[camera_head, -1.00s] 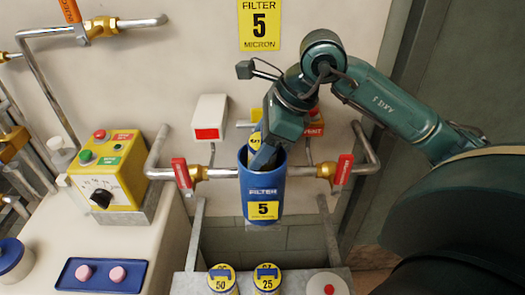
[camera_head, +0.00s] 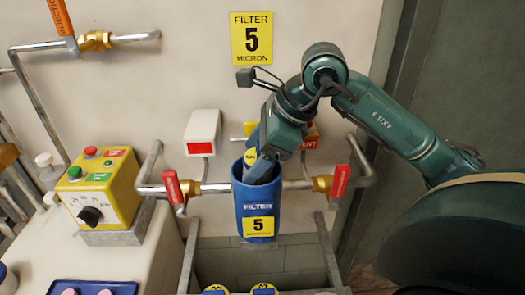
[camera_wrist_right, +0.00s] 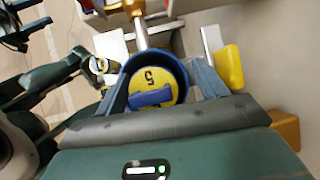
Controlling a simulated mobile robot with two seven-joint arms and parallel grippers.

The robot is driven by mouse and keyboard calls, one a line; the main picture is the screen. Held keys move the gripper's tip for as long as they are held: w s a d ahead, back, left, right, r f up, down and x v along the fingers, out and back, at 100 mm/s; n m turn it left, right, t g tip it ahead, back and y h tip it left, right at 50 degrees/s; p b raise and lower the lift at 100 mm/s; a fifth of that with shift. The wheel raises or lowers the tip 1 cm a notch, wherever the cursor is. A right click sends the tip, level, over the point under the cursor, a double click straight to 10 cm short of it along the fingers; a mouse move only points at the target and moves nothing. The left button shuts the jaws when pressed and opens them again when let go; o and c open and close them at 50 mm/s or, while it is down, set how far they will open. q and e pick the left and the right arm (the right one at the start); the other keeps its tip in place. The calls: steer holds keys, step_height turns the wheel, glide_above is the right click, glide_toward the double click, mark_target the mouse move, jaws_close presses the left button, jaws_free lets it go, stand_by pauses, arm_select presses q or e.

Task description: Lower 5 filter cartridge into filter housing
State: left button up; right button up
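The blue filter housing (camera_head: 258,204) with a yellow 5 label hangs upright between two pipes. In the wrist view its open rim (camera_wrist_right: 178,62) surrounds the yellow top of the 5 cartridge (camera_wrist_right: 150,80), which has a blue handle bar. In the head view only a bit of the cartridge's yellow top (camera_head: 250,157) shows at the mouth; its body is hidden. My right gripper (camera_head: 262,155) points down at the housing mouth. Its fingers look spread in the wrist view, one on each side of the cartridge's handle, with gaps between. My left gripper is not identifiable in these views.
Red-handled valves stand left (camera_head: 174,190) and right (camera_head: 340,183) of the housing, close to it. A yellow control box (camera_head: 105,185) is at left. More yellow-topped cartridges (camera_head: 264,289) are at the bottom edge. A Filter 5 Micron sign (camera_head: 251,38) is above.

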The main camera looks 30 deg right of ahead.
steer(key=shift+o, duration=0.8)
steer(key=f, duration=0.2)
steer(key=s+f+g, duration=0.1)
steer(key=f, duration=0.1)
steer(key=f+g, duration=0.1)
steer(key=f, duration=0.1)
steer(key=shift+s+a+f+h, duration=0.35)
steer(key=shift+h, duration=0.05)
steer(key=shift+y, duration=0.3)
steer(key=v, duration=0.2)
steer(key=w+v, duration=0.1)
steer(key=v, duration=0.4)
steer(key=shift+w+a+r+p, duration=0.15)
steer(key=shift+r+p, duration=0.15)
steer(key=shift+r, duration=0.2)
arm_select(q)
steer(key=shift+w+d+f+g+p, duration=0.3)
steer(key=shift+w+f+p, duration=0.15)
steer(key=shift+w+f, duration=0.2)
arm_select(e)
steer(key=s+d+r+t, duration=0.1)
steer(key=s+d+r, duration=0.2)
steer(key=r, duration=0.7)
steer(key=shift+s+r+t, duration=0.15)
steer(key=shift+s+t, duration=0.1)
steer(key=shift+t, duration=0.05)
arm_select(q)
steer(key=shift+r, duration=0.1)
steer(key=shift+r, duration=0.15)
